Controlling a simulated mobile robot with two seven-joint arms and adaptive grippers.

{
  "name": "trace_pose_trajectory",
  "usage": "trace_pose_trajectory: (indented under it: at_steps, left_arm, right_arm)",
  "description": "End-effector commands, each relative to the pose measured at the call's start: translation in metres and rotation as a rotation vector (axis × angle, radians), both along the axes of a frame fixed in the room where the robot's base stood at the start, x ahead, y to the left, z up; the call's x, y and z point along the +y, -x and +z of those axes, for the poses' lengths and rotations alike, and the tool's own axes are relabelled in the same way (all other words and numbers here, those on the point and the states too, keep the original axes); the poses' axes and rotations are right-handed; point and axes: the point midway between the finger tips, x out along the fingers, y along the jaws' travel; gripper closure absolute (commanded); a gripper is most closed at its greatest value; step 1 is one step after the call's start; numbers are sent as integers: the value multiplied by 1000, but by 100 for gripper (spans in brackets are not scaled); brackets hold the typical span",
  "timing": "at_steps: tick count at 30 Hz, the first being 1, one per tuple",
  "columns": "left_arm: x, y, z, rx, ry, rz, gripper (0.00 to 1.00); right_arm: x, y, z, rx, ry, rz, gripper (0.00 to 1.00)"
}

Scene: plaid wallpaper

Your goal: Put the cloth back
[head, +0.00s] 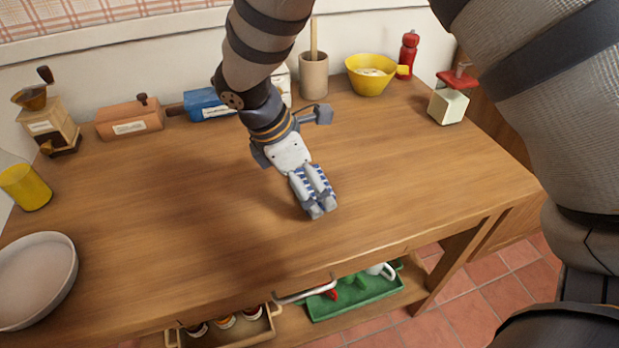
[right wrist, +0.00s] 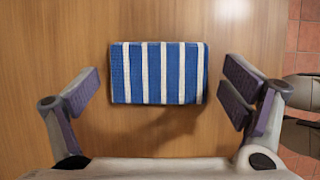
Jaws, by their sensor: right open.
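The cloth (right wrist: 158,73) is a folded blue and white striped bundle. In the right wrist view it lies on the wooden table top (head: 190,190), between and ahead of my right fingers. My right gripper (right wrist: 160,95) is open, with a gap between each finger and the cloth. In the head view my right gripper (head: 316,206) points down at the middle of the table. Blue and white stripes show around its fingers there, and the gripper hides much of the cloth. My left gripper is not in view.
Along the back stand a grinder (head: 47,120), a terracotta box (head: 130,119), a blue box (head: 206,104), a utensil crock (head: 313,76) and a yellow bowl (head: 371,80). A pale bowl (head: 38,280) sits front left. A green tray (head: 356,298) is on the shelf below.

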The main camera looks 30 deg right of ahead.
Motion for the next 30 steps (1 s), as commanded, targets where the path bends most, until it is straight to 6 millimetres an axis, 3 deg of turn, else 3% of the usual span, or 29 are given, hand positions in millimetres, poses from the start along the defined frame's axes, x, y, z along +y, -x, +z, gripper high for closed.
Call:
trace_pose_trajectory:
  at_steps: [5,18,23,30]
  left_arm:
    - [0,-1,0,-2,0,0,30]
    - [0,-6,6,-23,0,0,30]
    - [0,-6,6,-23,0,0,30]
    - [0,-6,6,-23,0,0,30]
  right_arm:
    - [1,-1,6,-3,-1,0,7]
    - [40,-11,102,-4,0,1,7]
    - [45,-11,114,1,-1,0,7]
    - [45,-11,114,2,0,-1,7]
